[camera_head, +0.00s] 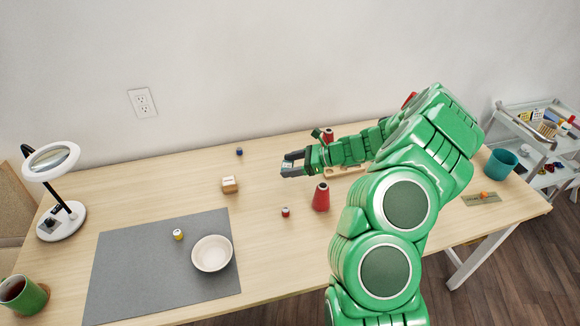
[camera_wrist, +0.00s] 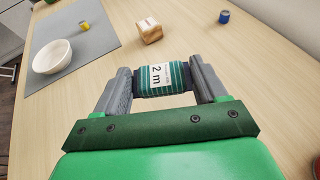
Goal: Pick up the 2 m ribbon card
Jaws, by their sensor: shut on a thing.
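My gripper (camera_wrist: 162,82) is shut on the 2 m ribbon card (camera_wrist: 160,76), with one finger at each side of it. The card is wound with green striped ribbon and has a white label that reads "2 m". In the head view my gripper (camera_head: 291,164) is over the middle of the table, and the card is small and hard to make out between the fingers. I cannot tell how far the card is above the table.
A small wooden block (camera_head: 229,185) and a blue spool (camera_head: 239,151) stand nearby. A red cone (camera_head: 321,197) and a red spool (camera_head: 285,212) are in front. A white bowl (camera_head: 212,253) and yellow spool (camera_head: 178,234) are on the grey mat (camera_head: 140,265). A lamp (camera_head: 62,221) stands left.

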